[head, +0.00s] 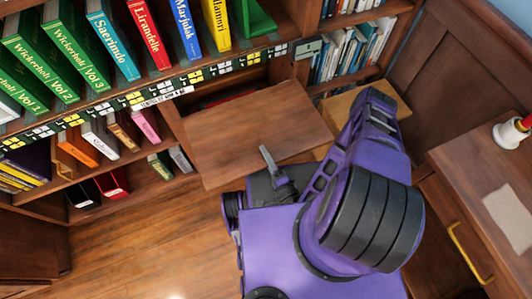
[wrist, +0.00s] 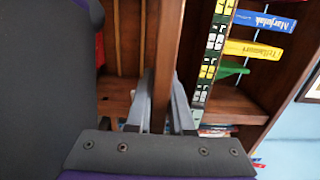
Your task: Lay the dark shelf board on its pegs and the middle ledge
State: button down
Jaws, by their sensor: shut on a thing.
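The brown shelf board (head: 255,130) is held tilted in front of the open middle bay of the bookcase (head: 290,50). My gripper (head: 270,162) is shut on the board's near edge, with one grey finger lying on its top face. In the wrist view the board (wrist: 164,60) appears edge-on between the two fingers of my gripper (wrist: 162,108). The board's far edge is close to the bay opening; I cannot tell whether it touches the bookcase. The pegs and the middle ledge cannot be made out; the board hides most of the bay.
Green, blue, red and yellow books (head: 150,35) fill the shelf above the bay. A label strip (head: 130,98) runs along that shelf's edge. Lower shelves at left hold more books (head: 75,145). A wooden desk (head: 485,165) stands at right. The floor (head: 140,235) at left is clear.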

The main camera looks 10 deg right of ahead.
aim_at(243, 106)
jog(key=shift+d+b+x, duration=0.15)
jog(key=shift+b+x, duration=0.2)
jog(key=shift+x, duration=2.9)
jog(key=shift+d+b+x, duration=0.15)
jog(key=shift+b+x, duration=0.2)
jog(key=shift+x, duration=2.95)
jog(key=shift+d+b+x, duration=0.15)
jog(key=shift+b+x, duration=0.2)
jog(key=shift+x, duration=2.9)
jog(key=shift+d+b+x, duration=0.3)
jog(key=shift+b+x, duration=0.65)
jog(key=shift+x, duration=3.55)
jog(key=shift+w+a+f, duration=0.1)
jog(key=shift+w+f, duration=0.05)
jog(key=shift+f, duration=1.1)
jog(key=shift+w+f, duration=0.15)
jog(key=shift+f, duration=1.1)
jog(key=c, duration=0.8)
grip_release()
jog(key=shift+o, duration=0.4)
jog(key=v, duration=0.7)
jog(key=shift+s+f, duration=0.1)
jog(key=shift+s, duration=0.15)
